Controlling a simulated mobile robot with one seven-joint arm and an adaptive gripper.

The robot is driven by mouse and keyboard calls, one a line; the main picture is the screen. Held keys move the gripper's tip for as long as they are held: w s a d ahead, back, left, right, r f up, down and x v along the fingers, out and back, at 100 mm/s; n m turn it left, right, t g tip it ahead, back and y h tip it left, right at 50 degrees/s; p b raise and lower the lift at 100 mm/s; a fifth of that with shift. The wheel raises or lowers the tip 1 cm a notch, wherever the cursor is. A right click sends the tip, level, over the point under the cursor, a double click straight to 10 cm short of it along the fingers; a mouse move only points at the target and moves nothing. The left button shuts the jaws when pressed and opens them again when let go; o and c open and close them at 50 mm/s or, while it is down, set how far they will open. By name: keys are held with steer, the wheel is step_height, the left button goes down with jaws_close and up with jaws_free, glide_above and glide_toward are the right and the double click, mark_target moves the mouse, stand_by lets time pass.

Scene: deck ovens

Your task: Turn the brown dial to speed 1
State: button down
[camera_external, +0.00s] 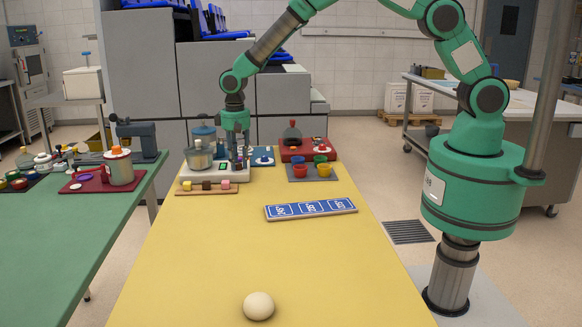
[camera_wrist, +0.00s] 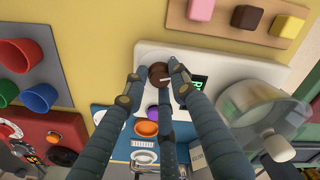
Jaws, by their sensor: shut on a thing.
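The brown dial (camera_wrist: 158,73) is a small dark brown knob with a pale line mark, on the white machine base (camera_wrist: 215,62). In the wrist view my gripper (camera_wrist: 155,79) has its fingers on both sides of the dial and is shut on it. A small dark display with green marks sits just right of the fingers. In the outside view my gripper (camera_external: 238,160) points down at the right part of the white base (camera_external: 206,176). There the dial is hidden by the fingers. I cannot read which speed the dial points to.
A clear mixing bowl (camera_external: 198,158) stands on the base beside my gripper. A wooden strip (camera_external: 213,191) with coloured cubes lies in front. A grey tray (camera_external: 313,175) with coloured cups is to the right. A blue sign (camera_external: 310,209) and white ball (camera_external: 258,306) lie nearer.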

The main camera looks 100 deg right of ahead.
mark_target(238, 164)
steer(key=c, duration=1.4)
jaws_free()
steer(key=shift+r, duration=0.15)
step_height(238, 164, up, 12)
